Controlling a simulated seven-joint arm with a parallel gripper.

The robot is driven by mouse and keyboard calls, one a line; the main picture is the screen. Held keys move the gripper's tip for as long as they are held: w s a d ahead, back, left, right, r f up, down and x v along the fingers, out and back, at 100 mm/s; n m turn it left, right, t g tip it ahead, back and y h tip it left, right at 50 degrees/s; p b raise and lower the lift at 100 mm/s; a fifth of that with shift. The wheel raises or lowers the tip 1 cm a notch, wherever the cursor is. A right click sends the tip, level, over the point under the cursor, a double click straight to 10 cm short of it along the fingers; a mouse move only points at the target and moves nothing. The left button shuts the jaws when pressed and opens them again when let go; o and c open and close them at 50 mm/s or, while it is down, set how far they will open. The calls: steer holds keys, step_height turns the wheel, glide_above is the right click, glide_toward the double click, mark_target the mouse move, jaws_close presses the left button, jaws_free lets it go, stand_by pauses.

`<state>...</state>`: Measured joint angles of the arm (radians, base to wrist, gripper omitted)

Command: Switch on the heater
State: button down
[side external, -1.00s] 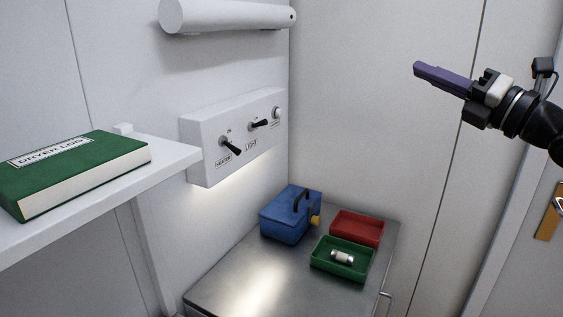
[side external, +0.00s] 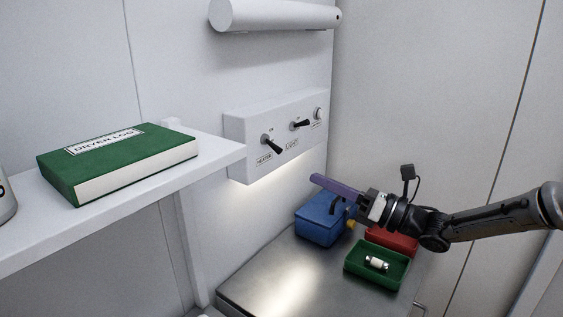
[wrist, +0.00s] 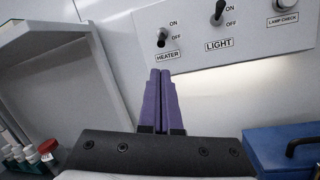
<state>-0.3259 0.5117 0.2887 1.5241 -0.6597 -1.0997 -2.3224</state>
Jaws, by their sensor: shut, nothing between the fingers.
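The white switch panel (side external: 244,138) is on the wall. Its black HEATER toggle (side external: 273,146) is on the left; its lever points downward, towards OFF, in the wrist view (wrist: 162,38). The black LIGHT toggle (side external: 300,124) is to its right and also shows in the wrist view (wrist: 217,15). My gripper (side external: 316,180), with long purple fingers, is shut and empty. It is below and in front of the panel, apart from it. In the wrist view the fingertips (wrist: 160,72) appear just under the HEATER label.
A LAMP CHECK button (wrist: 283,5) is at the panel's right. A shelf (side external: 130,195) with a green book (side external: 120,160) juts out at left. Below are a blue box (side external: 318,222), a red tray (side external: 392,240) and a green tray (side external: 362,268) holding a small cylinder (side external: 377,263).

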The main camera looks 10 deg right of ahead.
steer(key=x, duration=1)
steer(key=shift+r, duration=0.1)
steer(key=shift+s+d+r+g+h, duration=0.1)
steer(key=shift+d+r+g+h, duration=0.25)
steer(key=shift+h, duration=0.35)
stand_by(0.5)
steer(key=shift+r, duration=0.1)
steer(key=shift+s+d+r, duration=0.1)
steer(key=shift+r, duration=0.35)
steer(key=shift+s+d+r, duration=0.1)
steer(key=shift+s+r, duration=0.05)
steer(key=shift+r, duration=0.3)
steer(key=shift+s+d+r, duration=0.1)
steer(key=s+d+r, duration=0.4)
steer(key=d+r, duration=0.2)
steer(key=shift+s+d, duration=0.15)
steer(key=shift+s, duration=0.1)
